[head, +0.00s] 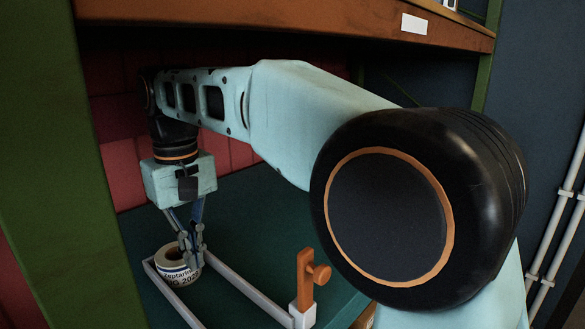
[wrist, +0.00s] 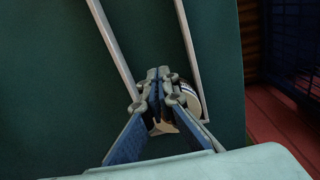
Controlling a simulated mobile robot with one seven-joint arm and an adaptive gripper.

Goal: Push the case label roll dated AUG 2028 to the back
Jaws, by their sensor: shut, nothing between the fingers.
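A white label roll (head: 175,268) with a brown core stands in a lane of pale rails on the green shelf, at the lower left of the head view. Its printing partly reads "zeptarin" and "UG 202"; the last digit is not readable. My gripper (head: 194,264) is shut and empty, pointing down at the roll's right side and overlapping its edge. I cannot tell whether they touch. In the wrist view my gripper (wrist: 160,75) covers much of the roll (wrist: 191,99), whose white side shows just right of the fingers.
The pale rails (head: 240,281) border the lane; they also show in the wrist view (wrist: 112,45). An orange post with a knob (head: 306,279) stands at the rail's right end. A brown shelf board (head: 300,18) hangs above my arm. A green upright (head: 60,160) stands left.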

